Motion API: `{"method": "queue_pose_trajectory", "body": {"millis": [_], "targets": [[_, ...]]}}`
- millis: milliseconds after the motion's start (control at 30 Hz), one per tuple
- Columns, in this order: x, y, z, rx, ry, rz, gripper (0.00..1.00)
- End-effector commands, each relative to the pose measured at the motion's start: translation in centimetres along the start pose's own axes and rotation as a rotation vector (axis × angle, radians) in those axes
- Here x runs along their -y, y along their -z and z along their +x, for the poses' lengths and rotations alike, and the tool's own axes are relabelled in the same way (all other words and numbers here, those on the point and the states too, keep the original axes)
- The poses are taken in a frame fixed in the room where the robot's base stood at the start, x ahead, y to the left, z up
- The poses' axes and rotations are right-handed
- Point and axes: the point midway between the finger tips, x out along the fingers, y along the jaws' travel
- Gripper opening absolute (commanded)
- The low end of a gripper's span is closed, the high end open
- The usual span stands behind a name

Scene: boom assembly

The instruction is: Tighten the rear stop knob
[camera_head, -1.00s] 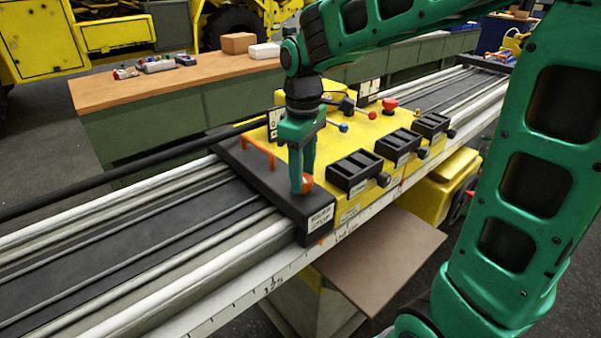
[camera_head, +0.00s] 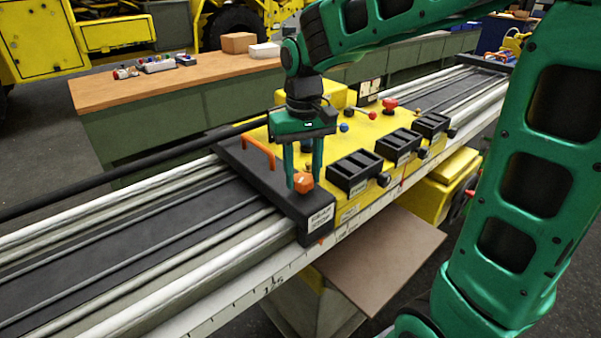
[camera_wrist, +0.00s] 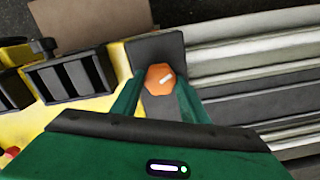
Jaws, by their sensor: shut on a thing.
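The rear stop knob (camera_head: 303,183) is an orange, faceted knob on top of the black stop block (camera_head: 325,202) at the near left end of the yellow carriage. My gripper (camera_head: 304,180) points straight down over the block, with its green fingers on either side of the knob and shut on it. In the wrist view the orange knob (camera_wrist: 160,78) sits between the two fingertips, with a white mark on its top. An orange handle (camera_head: 258,152) stands on the far part of the same block.
The yellow carriage (camera_head: 345,142) bears several black boxes with knobs (camera_head: 355,172). A red knob (camera_head: 389,104) and a blue-tipped lever stand behind. The rail (camera_head: 130,240) runs bare to the left. A brown board (camera_head: 375,250) juts out below the rail's near side.

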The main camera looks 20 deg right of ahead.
Motion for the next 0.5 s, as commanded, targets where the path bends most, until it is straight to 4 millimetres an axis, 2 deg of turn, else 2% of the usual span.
{"method": "queue_pose_trajectory", "body": {"millis": [500], "targets": [[-0.07,0.15,-0.11,-0.005,0.001,0.491,0.18]]}}
